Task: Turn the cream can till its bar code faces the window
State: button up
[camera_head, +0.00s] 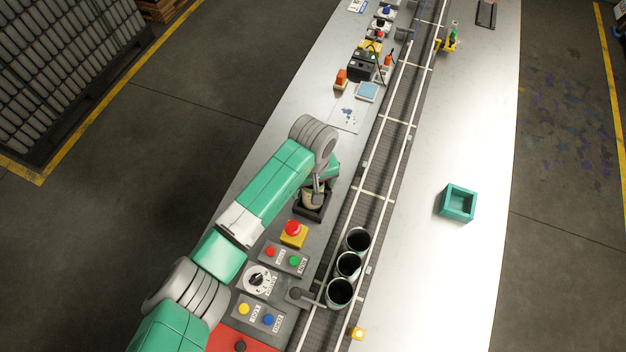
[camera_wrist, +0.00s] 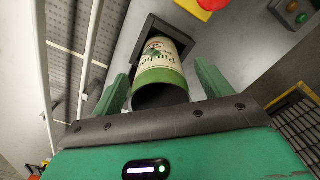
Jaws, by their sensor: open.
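The cream can (camera_head: 309,201) stands in a dark square holder (camera_head: 323,213) on the bench, left of the conveyor, partly hidden by my arm. In the wrist view the cream can (camera_wrist: 163,60) shows a cream label with green lettering and a picture, a green band, and a dark open end towards me. The dark holder (camera_wrist: 194,32) is around its far end. No bar code shows on the visible side, and I cannot make out the window. My gripper (camera_wrist: 162,90) is open, with one green finger on each side of the can's near end. I cannot tell whether they touch.
Three dark open cans (camera_head: 348,264) stand in a row on the conveyor (camera_head: 379,178) beside a lever (camera_head: 304,296). A red stop button (camera_head: 293,229) and button panels (camera_head: 284,258) lie close to the holder. A teal box (camera_head: 458,203) sits on the clear bench at right.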

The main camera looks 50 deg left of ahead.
jog(key=c, duration=1)
jog(key=shift+r+n+p, duration=0.1)
jog(key=shift+n+p, duration=0.6)
jog(key=shift+p, duration=0.35)
jog(key=shift+c, duration=0.2)
jog(key=shift+n+p, duration=0.8)
jog(key=shift+p, duration=0.05)
